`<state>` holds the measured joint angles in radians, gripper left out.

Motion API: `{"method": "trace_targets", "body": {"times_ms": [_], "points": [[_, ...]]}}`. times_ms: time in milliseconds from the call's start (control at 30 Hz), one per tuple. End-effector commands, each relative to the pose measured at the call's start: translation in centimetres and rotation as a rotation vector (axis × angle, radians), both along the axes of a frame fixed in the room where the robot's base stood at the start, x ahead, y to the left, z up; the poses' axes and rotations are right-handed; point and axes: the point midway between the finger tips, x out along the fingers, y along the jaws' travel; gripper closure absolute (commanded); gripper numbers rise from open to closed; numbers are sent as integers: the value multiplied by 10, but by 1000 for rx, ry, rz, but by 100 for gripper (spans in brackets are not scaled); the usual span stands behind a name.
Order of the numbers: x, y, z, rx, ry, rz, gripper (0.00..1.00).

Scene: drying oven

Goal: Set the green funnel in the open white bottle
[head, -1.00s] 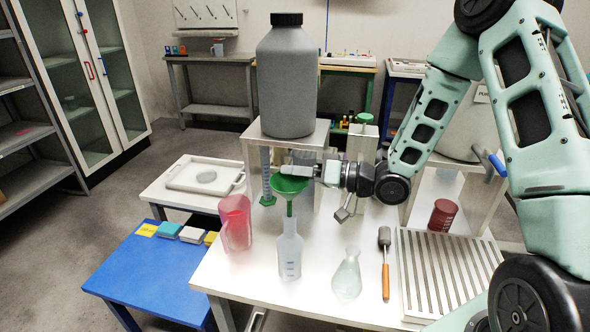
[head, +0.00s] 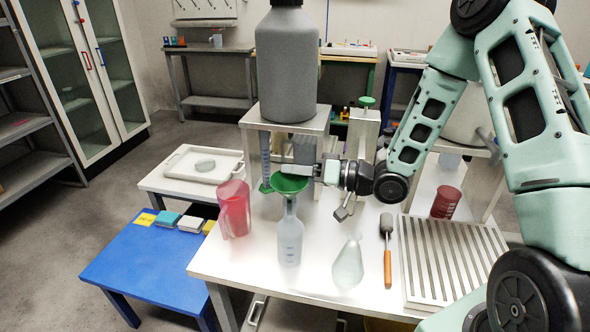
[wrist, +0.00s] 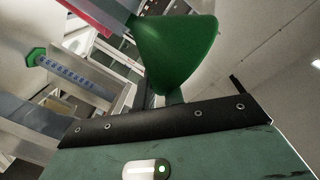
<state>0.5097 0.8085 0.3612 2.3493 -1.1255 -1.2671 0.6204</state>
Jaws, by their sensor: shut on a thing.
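The green funnel (head: 289,185) is upright, directly over the white bottle (head: 290,240) on the white table. Its cone sits just above the bottle's neck, and its stem appears to be inside the neck. I cannot tell whether the cone rests on the mouth. My gripper (head: 296,170) is shut on the funnel's rim from the right and back. In the wrist view the green cone (wrist: 175,50) fills the upper middle, beyond the dark edge of my gripper; the bottle is not clearly seen there.
A grey stand (head: 252,122) bearing a large grey jug (head: 288,75) is close behind. A ribbed rack (head: 450,260) is further right.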

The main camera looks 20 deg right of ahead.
Motion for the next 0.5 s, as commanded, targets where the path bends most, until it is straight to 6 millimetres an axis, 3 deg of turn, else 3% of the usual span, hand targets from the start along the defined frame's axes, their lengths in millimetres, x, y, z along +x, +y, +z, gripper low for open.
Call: {"method": "trace_targets", "body": {"times_ms": [233, 333, 500], "points": [[0, 0, 0, 0, 0, 0, 100], [0, 0, 0, 0, 0, 0, 67], [0, 0, 0, 0, 0, 0, 64]]}}
